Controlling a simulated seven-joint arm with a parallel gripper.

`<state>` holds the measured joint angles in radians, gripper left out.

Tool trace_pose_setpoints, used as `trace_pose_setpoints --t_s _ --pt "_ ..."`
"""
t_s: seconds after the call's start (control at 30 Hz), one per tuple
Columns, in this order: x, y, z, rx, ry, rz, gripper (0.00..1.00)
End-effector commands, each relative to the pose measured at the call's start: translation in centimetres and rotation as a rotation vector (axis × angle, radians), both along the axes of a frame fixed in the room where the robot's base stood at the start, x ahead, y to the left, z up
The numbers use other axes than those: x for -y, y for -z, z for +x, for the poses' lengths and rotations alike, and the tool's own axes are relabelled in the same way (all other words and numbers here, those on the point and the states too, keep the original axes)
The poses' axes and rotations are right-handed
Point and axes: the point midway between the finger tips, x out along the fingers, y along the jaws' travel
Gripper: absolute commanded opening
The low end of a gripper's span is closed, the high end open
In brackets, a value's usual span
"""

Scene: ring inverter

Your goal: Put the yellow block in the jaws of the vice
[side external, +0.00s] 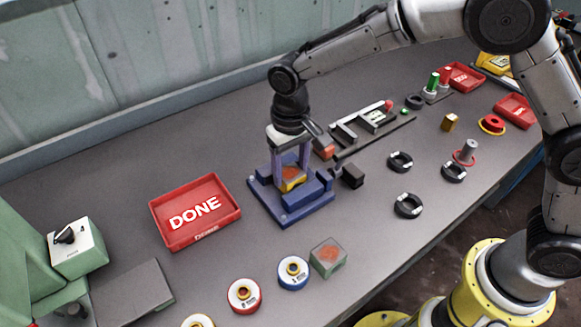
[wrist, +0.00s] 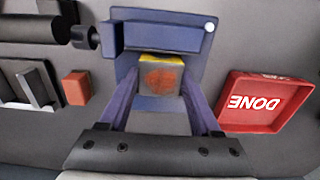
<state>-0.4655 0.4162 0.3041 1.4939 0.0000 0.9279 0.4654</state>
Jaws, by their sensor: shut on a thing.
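The yellow block (side external: 291,184) has a rusty orange patch on its top and yellow edges. It is between the fingers of my gripper (side external: 290,168), which is shut on it from both sides and points down. The blue vice (side external: 285,216) stands mid-table under my gripper, with a black handle at its right. In the wrist view the block (wrist: 160,76) lies between my fingertips (wrist: 159,88), close to the blue jaw (wrist: 160,38) of the vice. The block's underside is hidden, so I cannot tell whether it rests on the vice bed.
A red DONE tray (side external: 194,211) stands just left of the vice. A greenish block (side external: 328,257) with an orange top and several round spools lie in front. Black rings (side external: 407,205) lie to the right. A grey metal fixture (side external: 366,125) stands behind, with an orange block (wrist: 76,88) near it.

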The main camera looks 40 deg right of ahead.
Motion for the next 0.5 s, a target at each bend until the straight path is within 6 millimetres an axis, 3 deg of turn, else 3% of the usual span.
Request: trace_pose_setpoints --t_s 0.17,0.2,0.33,0.5 --pt "-0.03 0.2 0.07 0.003 0.0 0.001 0.0" --pt "-0.01 0.3 0.01 0.0 0.0 0.0 0.7" --pt "0.0 0.29 0.01 0.0 0.0 0.0 0.93" --pt "-0.01 0.28 0.01 0.0 0.0 0.0 0.94"
